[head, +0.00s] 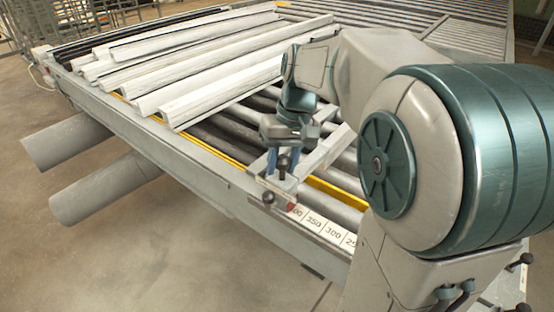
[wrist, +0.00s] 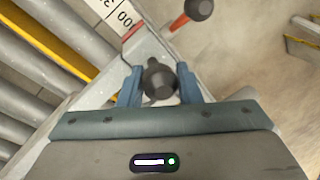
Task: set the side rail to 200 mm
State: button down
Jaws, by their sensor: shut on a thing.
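The side rail (head: 320,155) is a pale grey bar lying across the rollers, with a bracket at the near edge of the bench. A red pointer (head: 291,207) on the bracket is at the scale label ending in "00", left of 350; it also shows in the wrist view (wrist: 133,29). My gripper (head: 283,165) is over the bracket. In the wrist view, its blue fingers (wrist: 159,88) are shut on a dark knob (wrist: 158,77). A second dark knob (head: 268,197) is on the bracket's outer side; in the wrist view it has an orange-red stem (wrist: 180,22).
The scale strip (head: 326,231) runs along the near edge, reading 350, 300 and 25 cut off towards the right, where my arm hides it. Several pale profiles (head: 205,85) lie on the rollers at the left. Two grey cylinders (head: 105,185) stick out below the bench.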

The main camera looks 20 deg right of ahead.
jog(key=s+d+b, duration=0.2)
jog(key=s+d, duration=0.9)
jog(key=s, duration=0.4)
jog(key=shift+s, duration=0.15)
jog(key=c, duration=1.1)
grip_release()
jog(key=shift+r, duration=0.1)
jog(key=d+r, duration=0.1)
jog(key=r, duration=0.8)
jog(key=d+r, duration=0.1)
jog(key=r, duration=0.3)
jog(key=shift+d+r+p, duration=0.25)
jog(key=shift+d+p, duration=0.05)
jog(key=shift+d, duration=0.05)
jog(key=a+f+t, duration=0.1)
jog(key=a+f, duration=0.3)
jog(key=f, duration=0.3)
jog(key=w+a+f+t+h, duration=0.1)
jog(key=a+f, duration=0.4)
jog(key=f, duration=0.1)
jog(key=a+f+t+h, duration=0.1)
jog(key=a+f, duration=0.4)
jog(key=f, duration=0.2)
jog(key=shift+w+a+f, duration=0.2)
jog(key=shift+w+f, duration=0.1)
jog(key=shift+w, duration=0.05)
